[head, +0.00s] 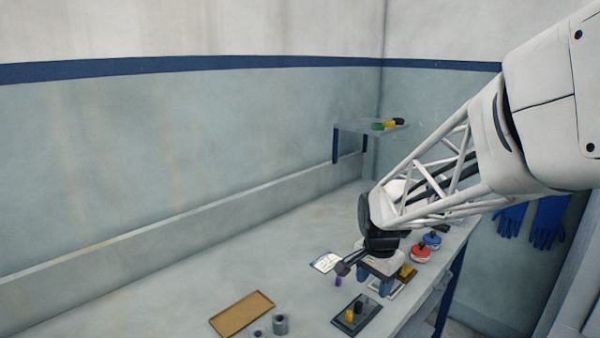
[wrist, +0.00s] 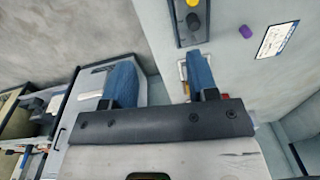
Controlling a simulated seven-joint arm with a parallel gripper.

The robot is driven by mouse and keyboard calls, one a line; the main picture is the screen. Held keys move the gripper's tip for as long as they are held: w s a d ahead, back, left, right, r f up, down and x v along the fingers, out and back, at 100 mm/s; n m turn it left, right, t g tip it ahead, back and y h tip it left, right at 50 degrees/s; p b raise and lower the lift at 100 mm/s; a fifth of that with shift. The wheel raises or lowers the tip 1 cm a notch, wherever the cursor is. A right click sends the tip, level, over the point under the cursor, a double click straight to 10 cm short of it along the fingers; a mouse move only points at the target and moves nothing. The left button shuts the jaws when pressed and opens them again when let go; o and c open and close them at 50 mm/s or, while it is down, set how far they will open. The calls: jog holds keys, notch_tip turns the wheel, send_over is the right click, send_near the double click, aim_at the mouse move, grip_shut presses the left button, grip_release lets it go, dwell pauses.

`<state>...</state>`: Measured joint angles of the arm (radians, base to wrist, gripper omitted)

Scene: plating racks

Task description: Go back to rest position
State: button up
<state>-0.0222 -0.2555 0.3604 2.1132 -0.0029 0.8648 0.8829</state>
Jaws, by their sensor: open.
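My gripper (head: 375,284) hangs over the right part of the workbench, fingers pointing down. Its two blue fingers are apart with nothing between them, as the wrist view (wrist: 162,80) also shows. Below and in front of it in the head view is a dark plate (head: 368,321) bearing a yellow piece and a dark piece. The same plate shows at the top of the wrist view (wrist: 187,36). A yellow-brown block (head: 407,272) sits just right of the gripper, partly on a pale tray. Part of the bench behind the gripper is hidden.
A tan tray (head: 242,313) and grey cylinders (head: 280,324) lie at the front left. A paper card (head: 326,262) and a purple piece (head: 338,281) lie left of the gripper. Red (head: 421,253) and blue (head: 432,241) knobbed items stand right. A raised shelf (head: 352,127) is behind.

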jog(key=s+r+n, duration=0.2)
jog(key=s+n, duration=0.1)
jog(key=s, duration=0.5)
jog(key=s+d+r+n+t, duration=0.1)
jog(key=s+r+n, duration=0.1)
jog(key=s, duration=0.6)
jog(key=s+r+n+t, duration=0.1)
jog(key=s+r+n, duration=0.2)
jog(key=s, duration=0.5)
jog(key=shift+d+n, duration=0.25)
jog(key=shift+n, duration=0.55)
